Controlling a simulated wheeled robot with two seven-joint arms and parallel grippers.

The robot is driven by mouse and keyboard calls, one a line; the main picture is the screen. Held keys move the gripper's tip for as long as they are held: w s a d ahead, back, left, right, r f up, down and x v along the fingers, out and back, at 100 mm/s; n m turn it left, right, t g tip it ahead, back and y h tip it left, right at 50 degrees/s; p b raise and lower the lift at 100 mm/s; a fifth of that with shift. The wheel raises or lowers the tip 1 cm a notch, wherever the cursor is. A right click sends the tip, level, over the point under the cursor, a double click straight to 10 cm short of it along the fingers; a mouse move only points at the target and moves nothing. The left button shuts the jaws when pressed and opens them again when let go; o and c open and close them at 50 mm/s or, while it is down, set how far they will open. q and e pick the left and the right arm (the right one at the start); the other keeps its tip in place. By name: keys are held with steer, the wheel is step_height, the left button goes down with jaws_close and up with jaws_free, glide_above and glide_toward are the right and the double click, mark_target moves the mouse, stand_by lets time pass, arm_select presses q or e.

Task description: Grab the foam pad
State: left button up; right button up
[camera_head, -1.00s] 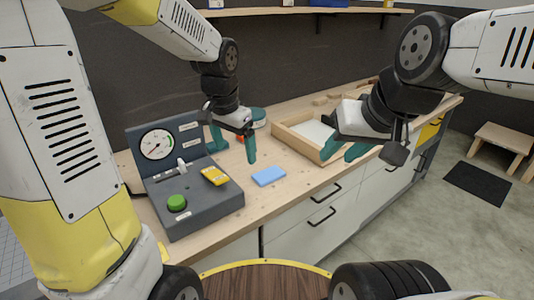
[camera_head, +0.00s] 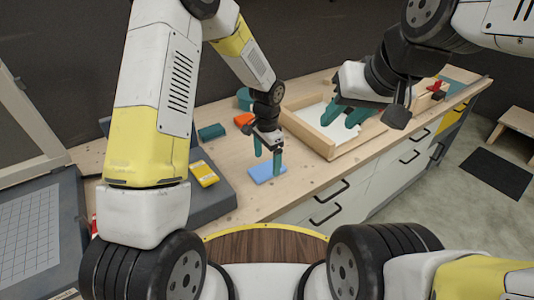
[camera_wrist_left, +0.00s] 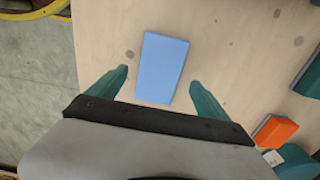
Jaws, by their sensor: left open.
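The foam pad is a light blue, flat rectangular block (camera_head: 262,173) lying on the wooden worktop near its front edge. It also shows in the left wrist view (camera_wrist_left: 163,62), between the fingers. My left gripper (camera_head: 267,157) is open and points down just above the pad. In the left wrist view its teal fingers (camera_wrist_left: 158,77) stand on either side of the pad, with bare wood showing between each finger and the pad. My right gripper (camera_head: 343,115) is open and empty, over the wooden tray to the right.
A wooden tray (camera_head: 338,152) with a white inside stands right of the pad. A grey control panel (camera_head: 212,200) with a yellow block (camera_head: 203,173) is to the left, partly hidden by my arm. An orange block (camera_head: 243,119) and teal pieces (camera_head: 212,132) lie behind. Drawer handles stick out below.

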mark_target(267, 170)
arm_select(q)
steer(key=shift+f, duration=1.35)
steer(key=shift+r, duration=0.1)
steer(key=c, duration=1.4)
